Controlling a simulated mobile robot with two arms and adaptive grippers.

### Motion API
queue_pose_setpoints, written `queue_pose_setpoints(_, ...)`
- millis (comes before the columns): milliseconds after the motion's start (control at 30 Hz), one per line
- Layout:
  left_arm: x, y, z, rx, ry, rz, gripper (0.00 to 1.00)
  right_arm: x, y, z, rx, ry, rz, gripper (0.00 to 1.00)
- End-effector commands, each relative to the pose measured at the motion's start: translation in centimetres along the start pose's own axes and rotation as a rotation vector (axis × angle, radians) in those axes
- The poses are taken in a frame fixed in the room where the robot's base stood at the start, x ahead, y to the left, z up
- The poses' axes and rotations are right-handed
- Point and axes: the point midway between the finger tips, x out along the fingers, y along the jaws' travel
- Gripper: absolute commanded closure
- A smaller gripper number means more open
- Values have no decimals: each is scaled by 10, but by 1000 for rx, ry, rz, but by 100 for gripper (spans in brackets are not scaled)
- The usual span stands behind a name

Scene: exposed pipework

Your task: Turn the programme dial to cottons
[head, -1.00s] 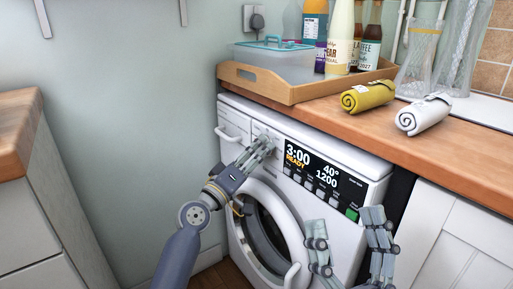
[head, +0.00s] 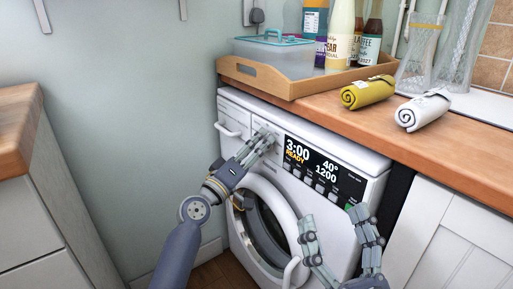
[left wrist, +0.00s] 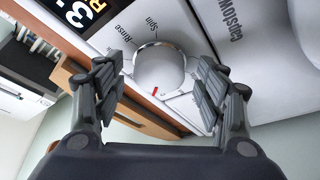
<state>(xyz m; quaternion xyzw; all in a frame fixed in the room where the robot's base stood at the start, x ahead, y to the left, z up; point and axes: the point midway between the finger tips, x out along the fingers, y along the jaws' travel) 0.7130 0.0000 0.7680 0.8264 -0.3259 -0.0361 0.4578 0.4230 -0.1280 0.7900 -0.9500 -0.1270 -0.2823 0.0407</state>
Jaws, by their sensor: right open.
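The programme dial (left wrist: 160,68) is a round white knob with a silver rim on the washing machine's front panel. In the left wrist view its red mark sits at the lower edge of the knob. The printed words Rinse and Spin show above it; I cannot read a cottons label. My left gripper (head: 265,139) is at the dial, which its fingers largely hide in the head view. In the left wrist view its fingers (left wrist: 160,85) stand apart on either side of the knob, with small gaps showing. My right gripper (head: 337,220) is open and empty in front of the machine's lower right front.
The washing machine's display (head: 325,171) reads 3:00 READY, 40°, 1200. Its round door (head: 290,220) is below. On the worktop above are a wooden tray (head: 283,86) with bottles and a clear box, a yellow rolled towel (head: 367,93) and a white one (head: 422,109).

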Motion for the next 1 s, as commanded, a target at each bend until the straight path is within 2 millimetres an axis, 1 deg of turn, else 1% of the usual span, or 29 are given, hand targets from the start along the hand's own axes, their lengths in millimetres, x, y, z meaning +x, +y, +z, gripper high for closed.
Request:
queue_pose_setpoints(233, -1, 0, 0, 0, 0, 0, 34, 0, 0, -1, 0, 4, 0, 30)
queue_pose_setpoints(367, -9, -1, 0, 1, 0, -1, 34, 0, 0, -1, -1, 4, 0, 30)
queue_pose_setpoints(467, -24, -1, 0, 1, 0, -1, 34, 0, 0, -1, 0, 3, 0, 30)
queue_pose_setpoints(700, -75, -1, 0, 2, -1, -3, 34, 0, 0, -1, 0, 2, 0, 30)
queue_pose_setpoints(800, -94, -1, 0, 2, -1, -2, 34, 0, 0, -1, 0, 2, 0, 30)
queue_pose_setpoints(900, -108, -1, 0, 2, -1, -2, 34, 0, 0, -1, 0, 2, 0, 30)
queue_pose_setpoints(1000, -116, -1, 0, 1, -1, -1, 34, 0, 0, -1, 0, 2, 0, 30)
